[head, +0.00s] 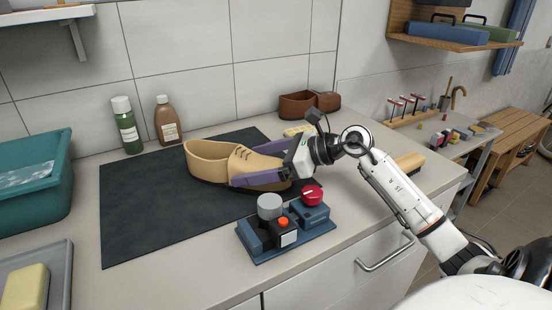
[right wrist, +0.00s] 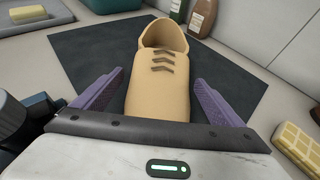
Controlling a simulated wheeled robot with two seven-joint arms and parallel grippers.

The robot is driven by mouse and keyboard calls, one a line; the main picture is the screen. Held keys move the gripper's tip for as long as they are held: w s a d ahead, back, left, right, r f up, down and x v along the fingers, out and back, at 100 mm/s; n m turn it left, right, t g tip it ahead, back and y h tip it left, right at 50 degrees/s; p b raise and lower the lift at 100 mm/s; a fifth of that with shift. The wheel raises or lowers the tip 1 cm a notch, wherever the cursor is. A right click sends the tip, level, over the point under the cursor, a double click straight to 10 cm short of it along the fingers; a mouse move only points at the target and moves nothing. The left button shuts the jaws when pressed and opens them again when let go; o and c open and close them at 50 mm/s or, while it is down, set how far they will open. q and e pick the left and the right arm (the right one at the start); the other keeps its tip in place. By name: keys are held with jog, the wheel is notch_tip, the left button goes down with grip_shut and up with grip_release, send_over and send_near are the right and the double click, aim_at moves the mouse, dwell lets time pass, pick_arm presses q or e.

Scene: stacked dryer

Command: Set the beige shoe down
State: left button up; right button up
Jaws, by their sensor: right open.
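The beige shoe (head: 228,163) stands upright on the dark mat (head: 150,208), its opening toward the left and its toe toward my right gripper. My right gripper (head: 250,168) is open, with its purple fingers on either side of the shoe's toe. In the right wrist view the shoe (right wrist: 160,85) lies between the fingers of the right gripper (right wrist: 158,100), with a gap on each side. The shoe's sole is mostly hidden in that view. My left gripper is in neither view.
A blue control box (head: 285,235) with a red knob stands at the mat's front right. A green bottle (head: 127,125) and a brown bottle (head: 167,120) stand behind the mat. A teal bin (head: 40,180) is at left. Brown leather items (head: 298,104) sit at the back.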

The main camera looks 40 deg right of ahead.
jog(key=b+v, duration=0.1)
jog(key=v, duration=1)
jog(key=shift+s, duration=0.15)
